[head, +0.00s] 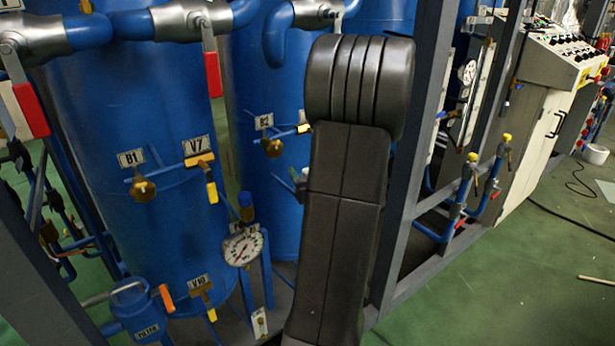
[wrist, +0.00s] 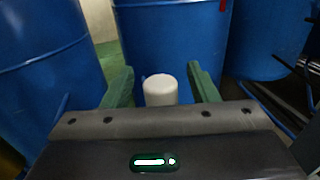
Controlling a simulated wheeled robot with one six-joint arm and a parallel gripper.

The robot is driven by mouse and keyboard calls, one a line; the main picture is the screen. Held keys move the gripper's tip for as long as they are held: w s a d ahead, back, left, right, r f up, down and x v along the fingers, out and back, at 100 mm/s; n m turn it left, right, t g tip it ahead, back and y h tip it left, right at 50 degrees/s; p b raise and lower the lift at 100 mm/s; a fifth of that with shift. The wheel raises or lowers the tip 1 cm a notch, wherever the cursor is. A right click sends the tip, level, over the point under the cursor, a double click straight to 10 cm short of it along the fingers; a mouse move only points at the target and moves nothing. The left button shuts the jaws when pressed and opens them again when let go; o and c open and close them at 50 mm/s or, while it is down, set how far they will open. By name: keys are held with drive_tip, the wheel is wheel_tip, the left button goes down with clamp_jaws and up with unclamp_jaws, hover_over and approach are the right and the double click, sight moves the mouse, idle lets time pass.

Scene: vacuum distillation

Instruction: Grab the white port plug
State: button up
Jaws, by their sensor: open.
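In the wrist view, the white port plug (wrist: 160,90) is a short white cylinder with a rounded top. It shows between the two green fingers of my gripper (wrist: 160,84). The fingers are apart, with a gap visible on each side of the plug. The lower part of the plug is hidden behind the gripper body. In the head view I do not see the plug or the gripper; my dark arm link (head: 340,210) covers the middle of that picture.
Large blue tanks (wrist: 168,40) stand close behind the plug. In the head view, a pressure gauge (head: 243,247), valves with coloured handles and a grey frame post (head: 412,170) surround my arm. A control cabinet (head: 545,110) stands at right. Green floor (head: 530,270) is open at lower right.

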drive_tip(key=shift+w+a, duration=0.25)
drive_tip(key=shift+w, duration=0.4)
drive_tip(key=c, duration=1)
drive_tip(key=shift+c, duration=0.2)
